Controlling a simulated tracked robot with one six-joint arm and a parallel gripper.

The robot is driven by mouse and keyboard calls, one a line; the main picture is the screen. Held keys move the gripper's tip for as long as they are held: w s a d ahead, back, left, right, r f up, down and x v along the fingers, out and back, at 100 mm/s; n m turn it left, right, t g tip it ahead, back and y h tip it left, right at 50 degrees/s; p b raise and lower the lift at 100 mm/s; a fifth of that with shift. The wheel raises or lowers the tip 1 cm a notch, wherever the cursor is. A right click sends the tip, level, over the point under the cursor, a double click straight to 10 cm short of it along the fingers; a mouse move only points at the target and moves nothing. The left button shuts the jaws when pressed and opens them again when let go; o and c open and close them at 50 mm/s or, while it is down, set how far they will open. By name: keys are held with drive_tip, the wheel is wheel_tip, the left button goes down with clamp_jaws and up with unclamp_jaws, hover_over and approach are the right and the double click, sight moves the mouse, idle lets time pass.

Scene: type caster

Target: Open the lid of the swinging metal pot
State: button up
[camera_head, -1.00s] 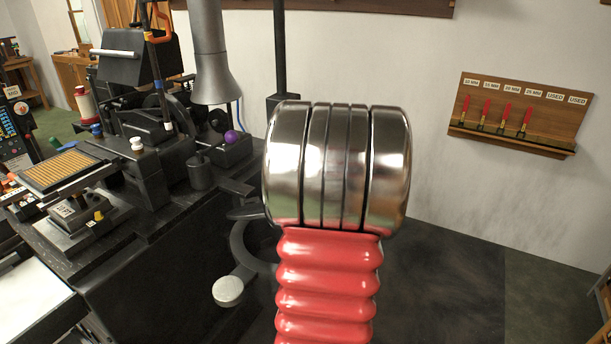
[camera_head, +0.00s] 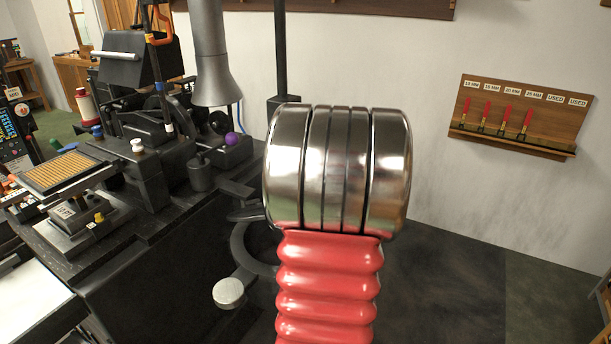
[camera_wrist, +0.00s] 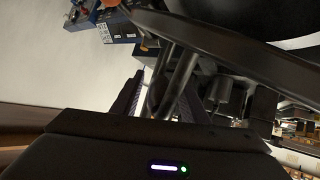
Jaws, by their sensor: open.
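My gripper (camera_wrist: 158,98) shows in the wrist view with its dark fingers apart. Two grey metal rods (camera_wrist: 178,72) show at the fingers; I cannot tell whether they touch them. A long dark bar (camera_wrist: 225,52) slants across above them, in front of a large dark rounded body (camera_wrist: 235,14) at the upper right. This may be the pot, but I cannot tell it or its lid for sure. In the head view my red and chrome arm hides the middle and my gripper is out of sight. A dark curved ring (camera_head: 243,250) shows beside the arm.
The black casting machine (camera_head: 150,240) fills the left in the head view, with a grey funnel-shaped pipe (camera_head: 212,75) and a purple knob (camera_head: 231,138). A silver disc (camera_head: 229,292) juts out low. A wooden rack (camera_head: 520,115) hangs on the right wall. Floor at right is clear.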

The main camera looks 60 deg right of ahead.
drive_tip(key=v, duration=1.3)
drive_tip(key=shift+s+a+r, duration=0.1)
drive_tip(key=shift+s+a, duration=0.1)
drive_tip(key=shift+s, duration=0.1)
drive_tip(key=shift+c, duration=0.4)
